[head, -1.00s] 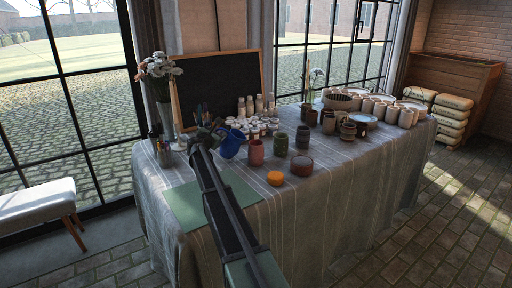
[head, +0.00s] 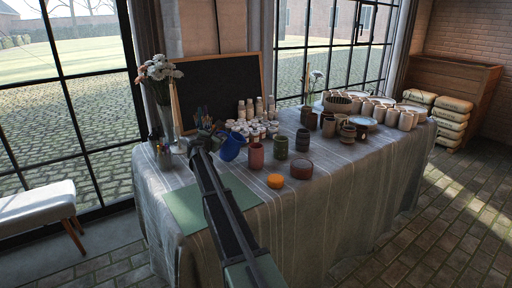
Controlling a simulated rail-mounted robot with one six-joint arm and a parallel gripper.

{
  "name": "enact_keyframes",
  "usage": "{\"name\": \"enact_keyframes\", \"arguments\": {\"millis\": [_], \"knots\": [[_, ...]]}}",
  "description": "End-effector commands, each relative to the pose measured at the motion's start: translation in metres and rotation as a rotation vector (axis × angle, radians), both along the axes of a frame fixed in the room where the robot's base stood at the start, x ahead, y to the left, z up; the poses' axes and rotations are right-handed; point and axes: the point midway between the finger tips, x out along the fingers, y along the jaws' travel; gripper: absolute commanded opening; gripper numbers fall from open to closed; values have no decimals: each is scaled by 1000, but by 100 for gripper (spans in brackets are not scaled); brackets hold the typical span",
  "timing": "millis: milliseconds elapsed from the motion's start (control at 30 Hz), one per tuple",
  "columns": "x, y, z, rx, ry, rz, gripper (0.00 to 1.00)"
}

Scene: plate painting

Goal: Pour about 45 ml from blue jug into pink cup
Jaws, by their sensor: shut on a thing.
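The blue jug (head: 231,149) is held up by my gripper (head: 217,138), which is shut on it at the jug's left side. The jug is tilted, with its top leaning to the right, toward the pink cup (head: 256,157). The pink cup stands upright on the table just right of the jug. The jug and cup look close together; I cannot tell whether they touch. No stream of liquid can be made out, and the levels inside both are too small to see.
A dark green cup (head: 281,147), a grey-green cup (head: 303,140), a reddish-brown bowl (head: 302,170) and an orange pot (head: 276,181) stand to the right. Small white jars (head: 250,132) stand behind. A flower vase (head: 165,118) is at left. A green mat (head: 190,209) lies in front.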

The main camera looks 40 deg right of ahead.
Motion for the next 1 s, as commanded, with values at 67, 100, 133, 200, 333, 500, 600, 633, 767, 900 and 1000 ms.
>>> {"name": "enact_keyframes", "arguments": {"millis": [67,100,133,200,333,500,600,633,767,900,1000], "knots": [[0,0,0,-1,0,0,0],[0,0,0,-1,0,0,0],[0,0,0,-1,1,0,0],[0,0,0,-1,0,0,0],[0,0,0,-1,1,0,0],[0,0,0,-1,0,0,0],[0,0,0,-2,2,0,0],[1,1,-1,-4,5,0,0],[6,5,-8,-42,46,0,0],[18,14,-23,-132,147,1,0],[25,20,-33,-209,234,-1,0]]}}
